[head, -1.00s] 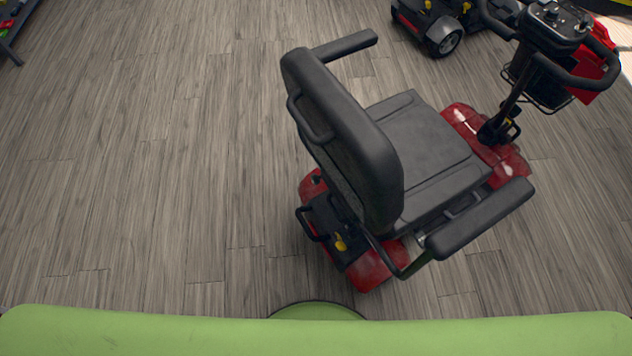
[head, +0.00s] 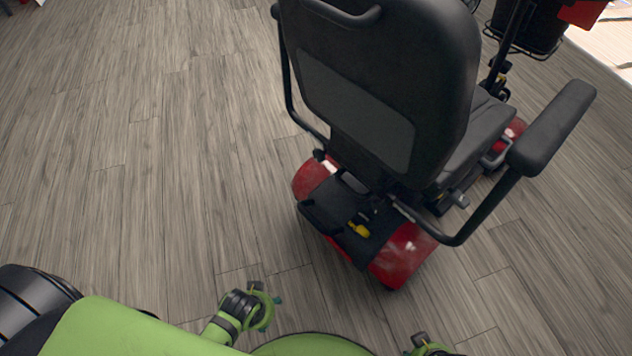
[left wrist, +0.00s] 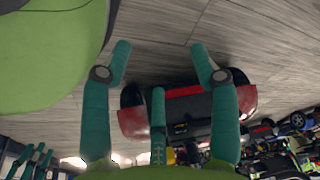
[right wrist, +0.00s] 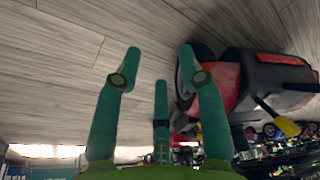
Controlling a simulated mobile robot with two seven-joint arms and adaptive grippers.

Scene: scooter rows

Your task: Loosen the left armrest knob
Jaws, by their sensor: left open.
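The red and black scooter (head: 405,255) stands ahead of me, its seat back (head: 375,75) facing me. The left armrest's dark tube (head: 289,85) runs down the seat's left side to a small dark part (head: 319,155) near the seat base. I cannot tell whether that part is the knob. My left gripper (head: 264,308) is open and empty, low and short of the scooter's rear. In the left wrist view its fingers (left wrist: 160,55) are spread, with the red rear body (left wrist: 245,98) beyond them. My right gripper (right wrist: 160,55) is open and empty, also behind the scooter.
The right armrest (head: 550,125) sticks out on the scooter's right, with its bent tube below. A yellow lever (head: 358,229) sits on the rear deck. The wooden floor (head: 150,150) on the left is clear. Several more vehicles show in the left wrist view.

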